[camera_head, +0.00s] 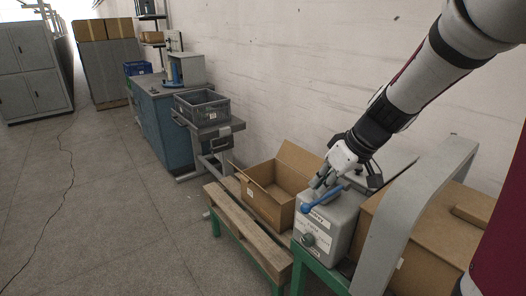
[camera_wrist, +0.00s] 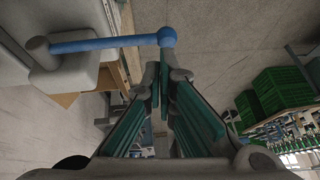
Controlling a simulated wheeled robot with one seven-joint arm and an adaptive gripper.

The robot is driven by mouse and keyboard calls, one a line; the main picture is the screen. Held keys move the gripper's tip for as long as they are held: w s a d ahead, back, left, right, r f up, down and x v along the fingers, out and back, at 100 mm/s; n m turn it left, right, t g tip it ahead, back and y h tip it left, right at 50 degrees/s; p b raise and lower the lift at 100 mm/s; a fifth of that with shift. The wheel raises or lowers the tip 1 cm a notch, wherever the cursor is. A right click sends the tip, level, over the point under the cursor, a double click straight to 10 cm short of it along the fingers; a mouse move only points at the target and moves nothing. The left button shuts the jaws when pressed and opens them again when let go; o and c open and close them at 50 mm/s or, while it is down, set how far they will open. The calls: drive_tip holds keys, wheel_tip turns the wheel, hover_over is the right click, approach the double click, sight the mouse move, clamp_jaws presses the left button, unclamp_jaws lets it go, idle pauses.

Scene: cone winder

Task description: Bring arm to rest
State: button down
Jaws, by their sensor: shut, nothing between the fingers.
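My gripper (camera_head: 322,181) is at the end of my arm, just above the grey machine box (camera_head: 341,222) with a blue lever (camera_head: 322,199) on top. In the wrist view my gripper (camera_wrist: 166,62) has its fingertips together, with nothing between them. The lever's blue rod and ball end (camera_wrist: 166,38) show close by at the upper left of the fingers. I cannot tell whether the fingers touch the lever.
An open cardboard box (camera_head: 262,203) stands left of the machine on a wooden-topped bench (camera_head: 245,232). A grey curved frame (camera_head: 385,240) and another cardboard box (camera_head: 440,235) are at the right. A grey crate (camera_head: 202,107) sits farther back.

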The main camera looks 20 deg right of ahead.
drive_tip(key=s+a+r+m+h, duration=0.1)
drive_tip(key=s+a+r, duration=0.1)
drive_tip(key=s, duration=0.5)
drive_tip(key=s+a+r+m+h, duration=0.1)
drive_tip(key=s+a+r, duration=0.2)
drive_tip(key=s+a, duration=0.2)
drive_tip(key=s+a+r+m, duration=0.1)
drive_tip(key=s+a, duration=0.3)
drive_tip(key=s, duration=0.4)
drive_tip(key=shift+s+a+r+g+h, duration=0.15)
drive_tip(key=shift+s+r+g+h, duration=0.2)
drive_tip(key=shift+r, duration=0.35)
